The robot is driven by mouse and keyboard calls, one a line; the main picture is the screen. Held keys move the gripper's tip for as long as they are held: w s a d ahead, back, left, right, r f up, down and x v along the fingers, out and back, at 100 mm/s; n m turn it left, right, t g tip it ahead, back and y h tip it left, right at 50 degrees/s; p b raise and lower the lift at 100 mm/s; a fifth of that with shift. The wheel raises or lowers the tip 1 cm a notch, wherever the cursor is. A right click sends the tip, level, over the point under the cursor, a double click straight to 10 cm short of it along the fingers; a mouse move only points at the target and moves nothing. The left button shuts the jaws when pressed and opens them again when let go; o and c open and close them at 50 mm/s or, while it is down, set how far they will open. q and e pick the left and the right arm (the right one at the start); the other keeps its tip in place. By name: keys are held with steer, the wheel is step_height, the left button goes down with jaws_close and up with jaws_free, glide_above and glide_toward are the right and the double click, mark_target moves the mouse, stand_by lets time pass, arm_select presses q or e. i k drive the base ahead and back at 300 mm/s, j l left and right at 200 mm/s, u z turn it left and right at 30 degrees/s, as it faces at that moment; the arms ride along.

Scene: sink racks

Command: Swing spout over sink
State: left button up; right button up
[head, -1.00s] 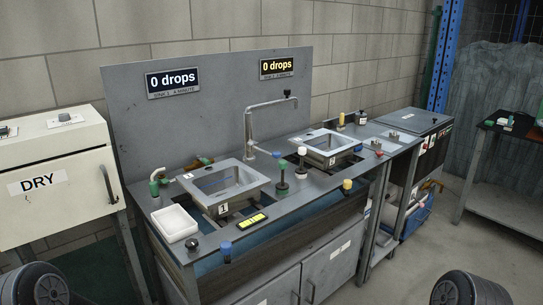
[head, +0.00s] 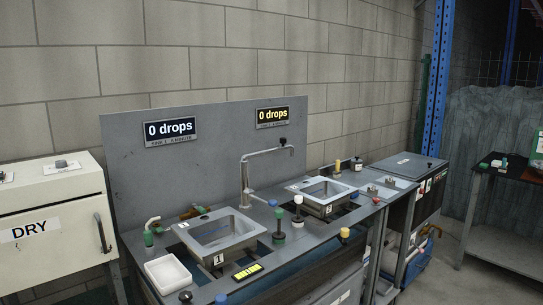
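The faucet spout (head: 268,152) rises from the counter behind and between two metal sinks. Its horizontal arm points right, toward the back of the right sink, and a black knob sits near its end. Sink 1 (head: 218,233) is at the left and sink 2 (head: 324,190) is at the right. Neither of my grippers is in view.
The counter holds a white tray (head: 168,273), a yellow display (head: 248,271), and several coloured knobs such as the green-based one (head: 149,236). A white DRY cabinet (head: 48,228) stands at the left. A grey back panel (head: 215,132) carries two drop signs.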

mark_target(283, 141)
steer(key=z, duration=1.85)
steer(key=i, duration=3.05)
steer(key=i+l+u, duration=0.1)
steer(key=i, duration=1.45)
steer(key=u, duration=4.75)
